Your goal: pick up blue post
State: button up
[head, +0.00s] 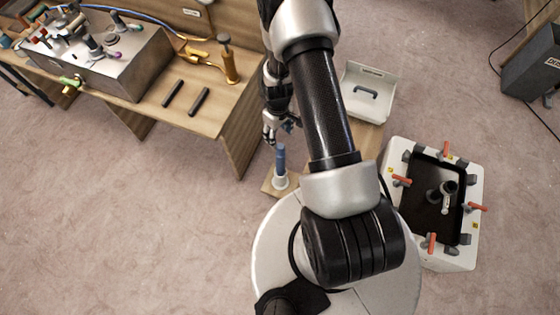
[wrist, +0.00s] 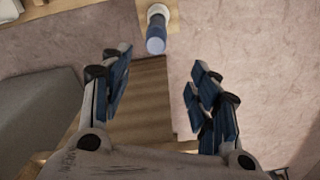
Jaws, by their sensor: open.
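The blue post (head: 281,158) stands upright in a white round base on a small wooden board, left of my arm in the head view. In the wrist view the blue post (wrist: 156,40) is at the top centre, seen from above, with its white base behind it. My gripper (head: 270,130) hangs just above and beside the post in the head view. In the wrist view my gripper (wrist: 158,85) has its two fingers wide apart with nothing between them. The post lies beyond the fingertips, apart from them.
A wooden workbench (head: 216,115) with two dark bars and a brass fitting stands at left. A white tray (head: 385,97) with a dark handle lies behind my arm. A white hatch box (head: 397,240) with red-handled clamps stands at right. Carpet at lower left is clear.

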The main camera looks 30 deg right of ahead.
aim_at(278, 146)
notch_tip(278, 146, down, 12)
jog(key=b, duration=0.3)
jog(key=shift+d+f+b, duration=0.25)
jog(key=shift+f+b, duration=0.35)
jog(key=shift+f, duration=0.7)
jog(key=shift+d+f+b, duration=0.2)
jog(key=shift+f+b, duration=0.4)
jog(key=shift+f, duration=0.7)
jog(key=shift+c, duration=0.2)
grip_shut()
